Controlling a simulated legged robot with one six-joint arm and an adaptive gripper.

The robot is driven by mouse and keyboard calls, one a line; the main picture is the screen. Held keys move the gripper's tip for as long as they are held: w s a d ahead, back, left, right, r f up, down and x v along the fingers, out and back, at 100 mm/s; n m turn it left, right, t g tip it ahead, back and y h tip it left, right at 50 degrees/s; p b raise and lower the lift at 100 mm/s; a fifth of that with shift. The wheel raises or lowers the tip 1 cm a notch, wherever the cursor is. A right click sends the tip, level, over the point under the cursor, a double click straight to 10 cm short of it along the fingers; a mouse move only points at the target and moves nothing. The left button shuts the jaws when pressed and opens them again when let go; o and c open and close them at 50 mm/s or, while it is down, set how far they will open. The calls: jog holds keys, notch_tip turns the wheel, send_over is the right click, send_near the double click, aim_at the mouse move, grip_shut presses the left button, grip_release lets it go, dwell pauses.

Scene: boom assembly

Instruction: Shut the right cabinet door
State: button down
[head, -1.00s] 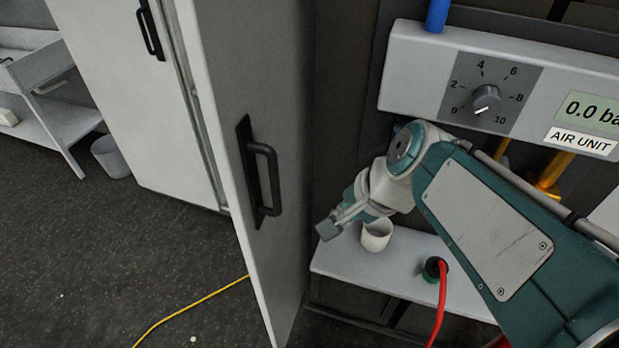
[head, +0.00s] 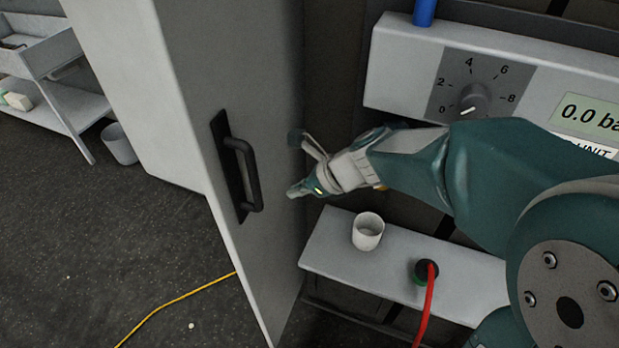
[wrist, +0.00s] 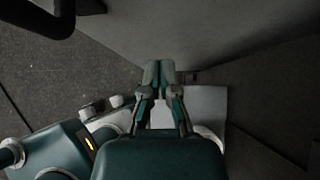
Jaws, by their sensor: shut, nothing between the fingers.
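The right cabinet door (head: 255,90) stands open, its grey face with a black bar handle (head: 245,175) turned towards the right. My gripper (head: 293,192) is just right of the handle, pointing left at the door face. In the wrist view my gripper (wrist: 159,68) has its two fingers together, with nothing between them. The door face (wrist: 210,35) lies beyond the fingertips there, and the handle (wrist: 45,15) is at top left. I cannot tell whether the fingertips touch the door.
A white shelf (head: 450,280) below my arm carries a white cup (head: 368,232) and a red hose (head: 428,300) on a plug. The air unit (head: 400,75) is behind my arm. A yellow cable (head: 190,295) crosses the dark floor left of the door.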

aim_at(269, 188)
jog(key=a, duration=0.2)
jog(key=w+a+f, duration=0.1)
jog(key=a, duration=0.1)
jog(key=w+a, duration=0.1)
jog(key=a, duration=0.1)
jog(key=shift+f, duration=0.3)
jog(key=shift+d, duration=0.1)
jog(key=shift+d, duration=0.1)
